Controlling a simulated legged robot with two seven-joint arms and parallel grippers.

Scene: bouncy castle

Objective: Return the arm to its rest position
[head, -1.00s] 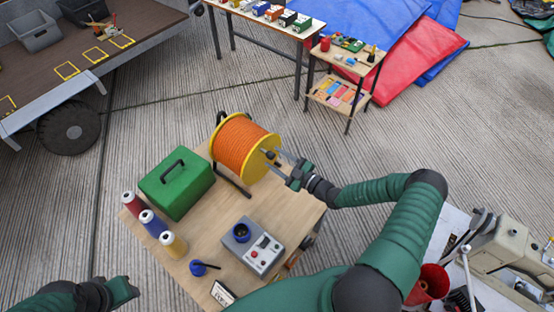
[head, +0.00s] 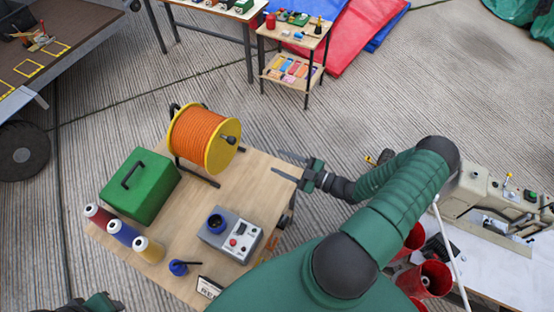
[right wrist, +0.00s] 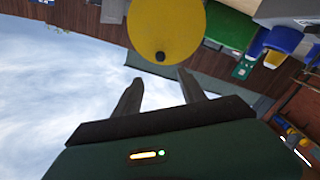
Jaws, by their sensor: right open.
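My right gripper (head: 287,165) is open and empty in the head view, its two fingers pointing left above the right edge of the wooden table. It is apart from the orange cable reel (head: 203,138), which stands on the table to its left with a yellow flange. In the right wrist view the open fingers (right wrist: 160,92) have nothing between them, and the yellow flange (right wrist: 165,28) lies beyond their tips. My right arm (head: 400,190) is bent, with its elbow at the right. Only a dark green part of my left arm (head: 95,303) shows at the bottom left edge; its fingers are not discernible.
The wooden table (head: 190,215) also bears a green case (head: 140,186), thread spools (head: 124,233) and a grey control box (head: 230,233). Open concrete floor (head: 440,85) lies beyond my right arm.

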